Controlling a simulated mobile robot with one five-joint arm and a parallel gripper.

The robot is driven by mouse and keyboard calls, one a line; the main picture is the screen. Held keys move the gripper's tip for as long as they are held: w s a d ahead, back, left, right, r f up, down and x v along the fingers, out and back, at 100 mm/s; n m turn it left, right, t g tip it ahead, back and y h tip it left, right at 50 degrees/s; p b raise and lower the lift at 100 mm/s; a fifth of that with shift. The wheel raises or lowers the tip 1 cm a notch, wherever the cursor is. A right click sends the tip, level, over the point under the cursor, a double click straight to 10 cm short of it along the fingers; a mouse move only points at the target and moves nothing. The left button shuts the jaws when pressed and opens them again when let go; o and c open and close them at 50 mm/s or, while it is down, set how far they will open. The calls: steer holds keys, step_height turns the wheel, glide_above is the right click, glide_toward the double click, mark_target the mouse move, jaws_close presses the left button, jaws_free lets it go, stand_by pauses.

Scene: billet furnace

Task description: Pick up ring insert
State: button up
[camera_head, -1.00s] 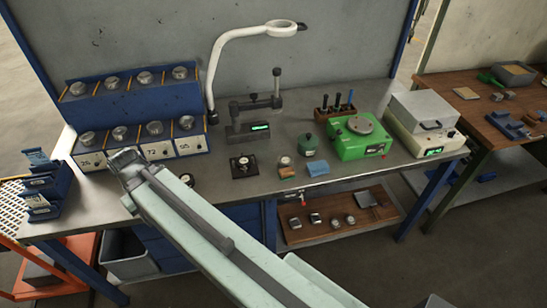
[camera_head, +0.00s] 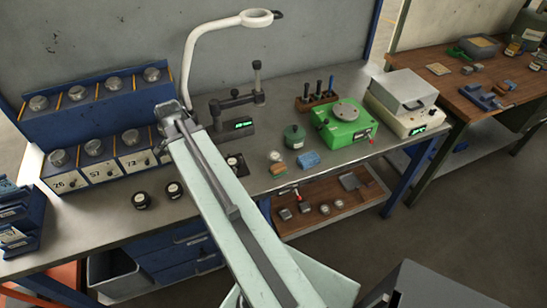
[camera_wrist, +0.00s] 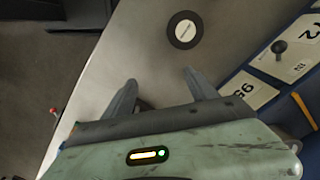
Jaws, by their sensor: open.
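In the wrist view, a round black piece with a pale disc top (camera_wrist: 185,30) lies flat on the grey bench, beyond my fingertips and apart from them. My gripper (camera_wrist: 158,82) is open and empty, its two dark fingers spread. In the head view, my gripper (camera_head: 172,108) is above the bench, in front of the blue rack's right end. Two similar small black round pieces, one (camera_head: 141,200) left of the other (camera_head: 174,190), lie on the bench left of my arm. I cannot tell for certain which piece is the ring insert.
The blue rack (camera_head: 75,120) holds several metal round pieces above numbered labels. A white lamp arm (camera_head: 190,65) and a gauge stand (camera_head: 232,128) stand behind my arm. The front left bench is mostly clear.

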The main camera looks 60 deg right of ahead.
mark_target(275, 154)
steer(key=s+d+m, duration=0.2)
steer(key=d+m, duration=0.1)
steer(key=d, duration=0.2)
steer(key=s+d+m, duration=0.3)
steer(key=d, duration=0.2)
steer(key=s+d+m, duration=0.3)
steer(key=d, duration=0.2)
steer(key=shift+s+d+r+m, duration=0.1)
steer(key=shift+s+r+m, duration=0.1)
steer(key=shift+m, duration=0.2)
steer(key=s+d+m, duration=0.4)
steer(key=s+d, duration=0.1)
steer(key=s+d+m, duration=0.5)
steer(key=s, duration=0.1)
steer(key=shift+s+d+r+m, duration=0.1)
steer(key=shift+s+d+m, duration=0.05)
steer(key=shift+d+m, duration=0.2)
steer(key=f+b, duration=0.5)
steer(key=w+f+b, duration=0.1)
steer(key=f+b, duration=0.1)
steer(key=f, duration=0.1)
steer(key=shift+f+b, duration=0.1)
steer(key=shift+b, duration=0.3)
steer(key=shift+r, duration=0.2)
steer(key=shift+d, duration=0.1)
jaws_close()
